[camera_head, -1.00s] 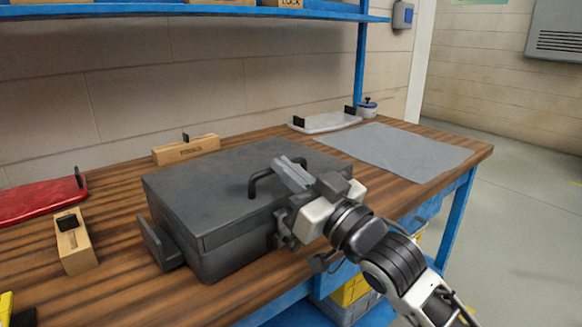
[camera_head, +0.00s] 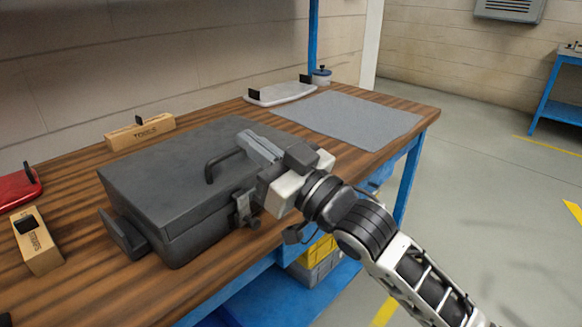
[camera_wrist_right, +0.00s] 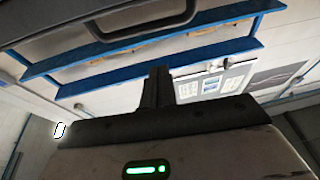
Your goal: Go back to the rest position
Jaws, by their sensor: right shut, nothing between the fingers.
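My right gripper (camera_head: 261,149) is in the head view, above the right part of a closed dark grey case (camera_head: 165,165) on the wooden workbench. Its fingers are shut with nothing between them. They also show in the right wrist view (camera_wrist_right: 158,88). The case's black handle (camera_head: 209,170) stands up just left of the fingertips, and I cannot tell whether they touch it. A dark handle-like loop (camera_wrist_right: 145,22) crosses the top of the wrist view. A latch (camera_head: 245,208) shows on the case's front, below the gripper. My left gripper is not in view.
The wooden bench (camera_head: 400,105) also carries a grey mat (camera_head: 350,118), a pale tray (camera_head: 280,93), a small jar (camera_head: 321,76), wooden blocks (camera_head: 140,133) (camera_head: 38,243) and a red tray (camera_head: 18,189). Yellow and grey crates (camera_head: 318,255) sit below. The floor at right is open.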

